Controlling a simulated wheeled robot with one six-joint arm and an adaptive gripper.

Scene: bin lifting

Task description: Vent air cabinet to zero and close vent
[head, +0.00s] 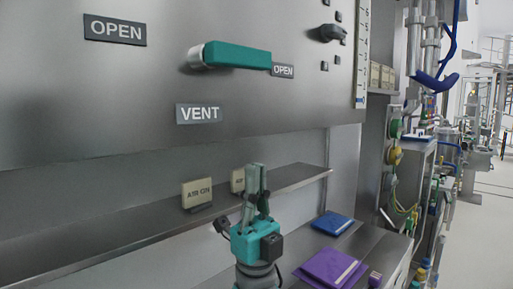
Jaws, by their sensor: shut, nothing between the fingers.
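The vent handle (238,56) is a teal lever on a grey pivot, on the steel cabinet panel (130,95). It lies about horizontal, its free end pointing right at a small OPEN label (283,71). The VENT label (199,113) is below it, and a larger OPEN label (115,30) is at upper left. A vertical numbered scale (362,50) is at the panel's right edge; its reading is too small to tell. My gripper (256,168) points up, shut and empty, below the panel and apart from the handle.
A small dark knob (333,33) sits right of the handle. A steel shelf (120,232) runs under the panel with an AIR ON sign (197,192). A purple folder (330,268) and a blue folder (333,223) lie on the counter. Open floor (470,235) is at right.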

